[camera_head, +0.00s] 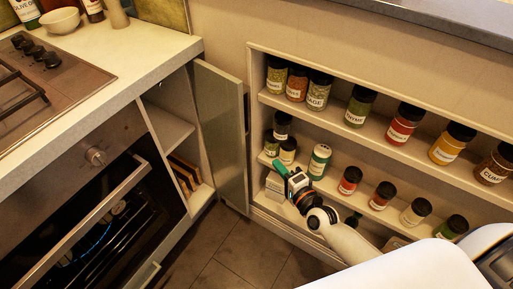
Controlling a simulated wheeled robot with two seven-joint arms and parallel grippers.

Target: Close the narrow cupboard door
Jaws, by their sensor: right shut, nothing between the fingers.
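The narrow cupboard door (222,130) is a tall, thin grey panel. It stands wide open, swung out from the right side of the cupboard (172,131), whose shelf and inside show. My right gripper (280,168) comes in from the lower right, in front of the spice shelves. It is shut and empty. In the picture it is to the right of the door's lower part, with a gap between them. My left gripper is out of view.
Recessed shelves (345,127) with several labelled spice jars fill the right wall behind my right arm. An oven (95,215) with a bar handle stands left of the cupboard, under a counter (110,40) with a hob. Tiled floor (235,250) is clear below the door.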

